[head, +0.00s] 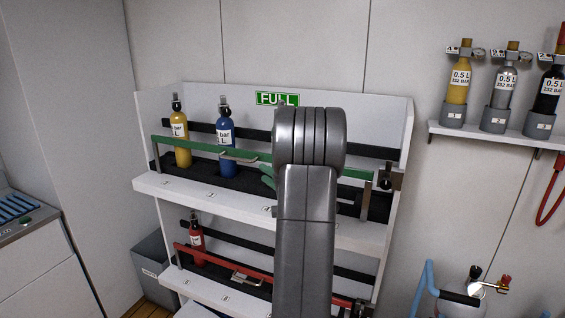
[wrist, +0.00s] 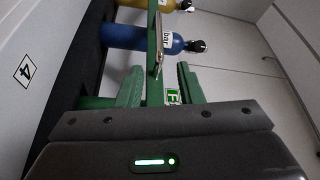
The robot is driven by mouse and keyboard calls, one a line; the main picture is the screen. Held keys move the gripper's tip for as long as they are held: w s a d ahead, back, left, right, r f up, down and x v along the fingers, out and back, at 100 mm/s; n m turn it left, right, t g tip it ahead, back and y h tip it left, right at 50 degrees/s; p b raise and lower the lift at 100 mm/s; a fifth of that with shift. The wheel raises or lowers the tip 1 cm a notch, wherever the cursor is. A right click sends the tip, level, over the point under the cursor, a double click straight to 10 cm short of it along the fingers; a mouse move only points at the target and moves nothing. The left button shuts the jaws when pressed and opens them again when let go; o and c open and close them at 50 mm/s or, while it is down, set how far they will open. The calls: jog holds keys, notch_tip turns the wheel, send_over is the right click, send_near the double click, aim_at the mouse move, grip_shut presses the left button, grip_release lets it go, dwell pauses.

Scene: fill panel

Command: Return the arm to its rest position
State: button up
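My arm stands in front of the rack in the head view and hides much of its right half. A green fingertip of my gripper (head: 267,176) shows left of the arm, near the upper shelf's green bar (head: 205,149). In the wrist view my gripper (wrist: 158,85) has its two green fingers apart. The green bar (wrist: 152,62) with a metal latch piece shows in the gap between them; a gap shows on both sides. No cylinder is between the fingers. A blue cylinder (head: 226,140) and a yellow cylinder (head: 180,140) stand behind the bar.
The white rack (head: 160,187) carries a "FULL" sign (head: 277,99). A red cylinder (head: 196,241) stands on the lower shelf behind a red bar (head: 215,261). A wall shelf (head: 480,133) at right holds small cylinders. A grey bin (head: 150,262) stands left.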

aim_at(241, 160)
jog(key=p+x, duration=0.3)
jog(key=x, duration=1)
jog(key=shift+a+f, duration=0.15)
jog(key=shift+s, duration=0.25)
